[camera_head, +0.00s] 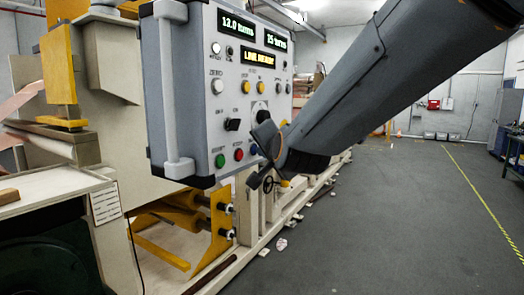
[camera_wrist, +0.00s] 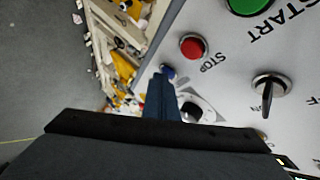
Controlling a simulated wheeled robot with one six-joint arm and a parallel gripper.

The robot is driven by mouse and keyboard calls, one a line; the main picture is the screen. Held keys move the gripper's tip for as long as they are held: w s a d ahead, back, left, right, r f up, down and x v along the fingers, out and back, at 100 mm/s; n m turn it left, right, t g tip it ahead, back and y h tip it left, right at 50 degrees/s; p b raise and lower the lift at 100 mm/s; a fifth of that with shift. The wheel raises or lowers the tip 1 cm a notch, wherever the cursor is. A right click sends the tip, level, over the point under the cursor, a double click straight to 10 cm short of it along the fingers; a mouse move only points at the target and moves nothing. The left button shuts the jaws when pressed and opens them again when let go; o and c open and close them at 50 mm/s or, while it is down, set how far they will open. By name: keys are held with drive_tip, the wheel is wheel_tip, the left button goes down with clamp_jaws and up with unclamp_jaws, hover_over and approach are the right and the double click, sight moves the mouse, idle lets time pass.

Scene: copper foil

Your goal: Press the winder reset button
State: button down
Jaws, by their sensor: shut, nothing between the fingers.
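The winder's grey control panel (camera_head: 190,95) fills the upper left of the head view. Its lower row has a green START button (camera_head: 220,160), a red STOP button (camera_head: 239,154) and a blue button (camera_head: 253,149). The blue button's label cannot be read. In the wrist view, upside down, I see the green (camera_wrist: 248,4), red (camera_wrist: 193,46) and blue (camera_wrist: 168,71) buttons. My gripper (camera_wrist: 161,78) is shut and empty, its fingertips overlapping the blue button's lower edge in the picture. Whether they touch it I cannot tell. In the head view, my wrist hides part of the panel.
A black selector switch (camera_head: 232,124) sits above the buttons, and a vertical grey handle (camera_head: 170,90) stands out on the panel's left. Yellow rollers (camera_head: 190,215) and the machine's frame lie below. The grey floor (camera_head: 390,220) to the right is open, with scraps beside the frame.

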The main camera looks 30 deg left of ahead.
drive_tip(key=shift+d, duration=0.15)
drive_tip(key=shift+s+d+b, duration=0.1)
drive_tip(key=shift+d+b, duration=0.6)
drive_tip(key=shift+b, duration=0.1)
drive_tip(key=shift+d, duration=0.1)
drive_tip(key=shift+s+d+b, duration=0.2)
drive_tip(key=shift+d+b, duration=2.2)
drive_tip(key=shift+b, duration=0.35)
